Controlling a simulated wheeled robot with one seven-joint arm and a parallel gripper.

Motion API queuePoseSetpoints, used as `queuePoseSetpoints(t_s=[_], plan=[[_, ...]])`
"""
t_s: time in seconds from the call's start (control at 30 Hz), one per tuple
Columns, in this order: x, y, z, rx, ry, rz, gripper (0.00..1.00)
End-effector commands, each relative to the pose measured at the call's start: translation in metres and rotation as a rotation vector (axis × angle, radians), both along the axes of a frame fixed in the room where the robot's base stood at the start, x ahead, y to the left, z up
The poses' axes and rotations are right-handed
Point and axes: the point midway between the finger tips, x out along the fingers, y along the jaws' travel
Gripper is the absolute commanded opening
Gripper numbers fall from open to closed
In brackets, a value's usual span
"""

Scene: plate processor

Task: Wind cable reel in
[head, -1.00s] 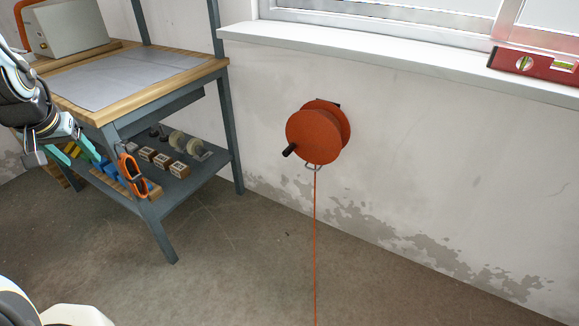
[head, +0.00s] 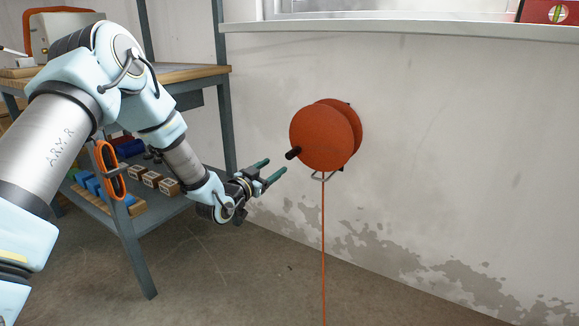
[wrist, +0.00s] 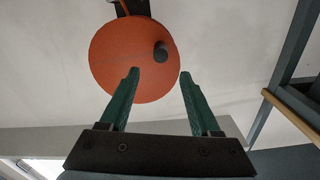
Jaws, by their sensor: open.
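The orange cable reel (head: 325,138) is mounted on the wall, with an orange cable (head: 323,240) hanging straight down from it through a metal guide. Its black crank handle (head: 293,153) sticks out at the lower left of the reel's face. My gripper (head: 275,169) is open and empty, with green fingers pointing towards the reel, a little left of and below the handle. In the wrist view the reel (wrist: 120,60) is ahead of the fingers, and the handle (wrist: 160,52) appears beyond the gap between the fingertips (wrist: 159,75), apart from them.
A workbench (head: 190,73) with a lower shelf of wooden blocks and tools stands at the left, behind my arm. A window sill (head: 400,31) runs above the reel, with a red spirit level (head: 548,11) at its right end. The floor below the reel is clear.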

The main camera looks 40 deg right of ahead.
Motion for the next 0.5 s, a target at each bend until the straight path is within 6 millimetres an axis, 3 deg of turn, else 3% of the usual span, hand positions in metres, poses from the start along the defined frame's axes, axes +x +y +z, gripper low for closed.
queuePoseSetpoints(t_s=[0.5], plan=[[0.021, -0.081, -0.001, -0.001, 0.0, 0.001, 0.64]])
